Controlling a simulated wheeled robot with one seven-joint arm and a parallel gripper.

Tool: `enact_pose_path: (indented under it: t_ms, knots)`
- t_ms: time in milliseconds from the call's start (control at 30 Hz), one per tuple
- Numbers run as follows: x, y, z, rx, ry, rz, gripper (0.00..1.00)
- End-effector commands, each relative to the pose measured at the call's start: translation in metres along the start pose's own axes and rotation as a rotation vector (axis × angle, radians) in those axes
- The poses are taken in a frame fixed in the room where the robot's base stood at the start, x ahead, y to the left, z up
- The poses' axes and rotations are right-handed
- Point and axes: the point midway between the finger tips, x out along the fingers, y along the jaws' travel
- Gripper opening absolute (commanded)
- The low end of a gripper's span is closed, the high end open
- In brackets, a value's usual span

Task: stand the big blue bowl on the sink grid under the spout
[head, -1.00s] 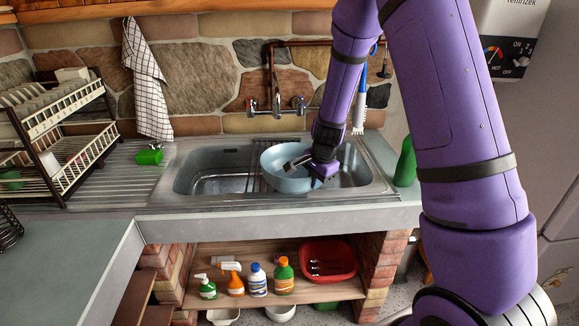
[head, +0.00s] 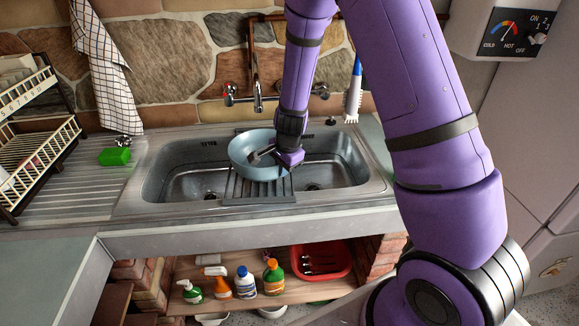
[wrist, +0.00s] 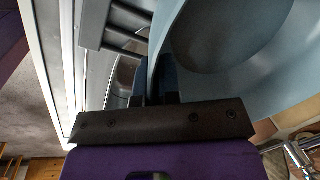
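The big blue bowl (head: 243,150) is upright over the sink grid (head: 260,196), in front of and below the spout (head: 258,97). The grid's front part shows below the bowl; I cannot tell if the bowl rests on it or hangs just above. My gripper (head: 263,153) reaches down at the bowl's right side and is shut on its wall. In the wrist view the bowl (wrist: 225,40) fills the upper right, its wall running between the fingers (wrist: 160,88); part of the grid (wrist: 120,25) shows beside it.
The sink (head: 165,185) has open basin on both sides of the grid. A green sponge (head: 115,156) lies on the left drainboard, near a dish rack (head: 40,150). A brush (head: 353,95) hangs at the right. Several bottles (head: 245,282) and a red basin (head: 322,262) stand on the shelf below.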

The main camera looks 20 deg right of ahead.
Motion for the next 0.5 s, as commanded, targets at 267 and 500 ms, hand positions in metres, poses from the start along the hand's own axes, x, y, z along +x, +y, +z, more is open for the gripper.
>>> enact_pose_path:
  t_ms: [267, 500]
  knots:
    - [0.0084, -0.0016, 0.008, -0.001, 0.001, -0.001, 0.0]
    - [0.0109, -0.0009, 0.0081, -0.001, 0.0, -0.001, 0.2]
